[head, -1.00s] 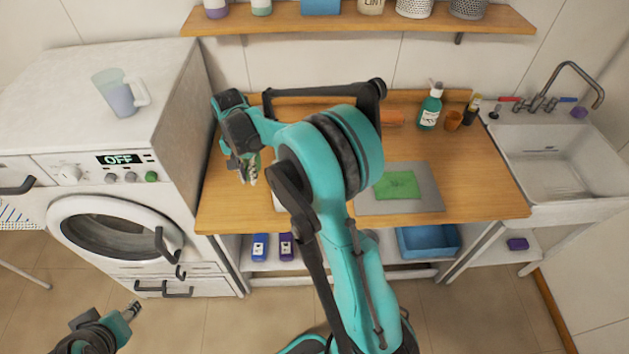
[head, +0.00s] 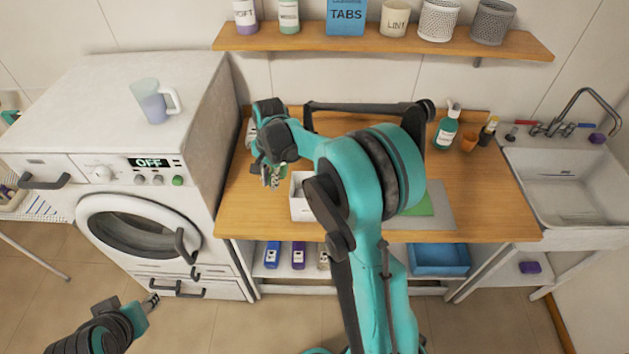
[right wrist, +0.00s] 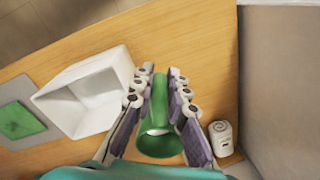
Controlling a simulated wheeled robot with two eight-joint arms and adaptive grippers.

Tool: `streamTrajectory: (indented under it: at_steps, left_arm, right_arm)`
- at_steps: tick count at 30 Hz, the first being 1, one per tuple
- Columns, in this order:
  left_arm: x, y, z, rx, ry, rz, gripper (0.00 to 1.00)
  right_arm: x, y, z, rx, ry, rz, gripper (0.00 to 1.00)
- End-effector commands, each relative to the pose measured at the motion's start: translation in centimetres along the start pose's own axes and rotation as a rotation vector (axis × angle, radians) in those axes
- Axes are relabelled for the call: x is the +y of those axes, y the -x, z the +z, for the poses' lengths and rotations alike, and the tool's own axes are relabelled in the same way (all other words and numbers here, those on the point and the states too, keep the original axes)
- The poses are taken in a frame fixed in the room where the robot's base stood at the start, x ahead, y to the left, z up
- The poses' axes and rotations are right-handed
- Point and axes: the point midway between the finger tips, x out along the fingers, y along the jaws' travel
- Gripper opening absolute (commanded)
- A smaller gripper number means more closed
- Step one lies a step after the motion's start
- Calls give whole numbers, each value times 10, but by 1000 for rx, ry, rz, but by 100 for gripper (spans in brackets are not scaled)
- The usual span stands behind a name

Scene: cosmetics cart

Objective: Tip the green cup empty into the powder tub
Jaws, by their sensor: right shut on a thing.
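My right gripper (right wrist: 160,95) is shut on the green cup (right wrist: 157,112), which sits between its fingers in the right wrist view. I cannot tell how far the cup is tilted or what is in it. A white square tub (right wrist: 88,92) stands on the counter just left of the gripper in that view. In the head view, the right gripper (head: 271,176) is over the left part of the counter, and the tub (head: 299,204) is right of it, partly hidden by my arm. My left gripper (head: 150,302) is low at the left, away from the counter; its jaw state is unclear.
A white washing machine (head: 190,110) with a pale mug (head: 152,102) on top stands left. A green cloth (right wrist: 18,119) lies on a grey mat. A green bottle (head: 446,130) stands farther back.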

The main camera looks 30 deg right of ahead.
Motion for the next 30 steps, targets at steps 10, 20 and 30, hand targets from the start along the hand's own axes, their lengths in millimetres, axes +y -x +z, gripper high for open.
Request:
streamTrajectory:
  at_steps: [10, 20, 30]
  left_arm:
    - [0, 9, -6, 0, 0, 0, 41]
    - [0, -4, 3, 0, 0, 0, 41]
    - [0, -21, 15, 0, 0, 0, 41]
  right_arm:
    - [17, 24, -5, -51, -3, -215, 0]
    - [37, 18, -10, -100, -1, -424, 0]
    - [48, 16, -12, -146, 2, -610, 0]
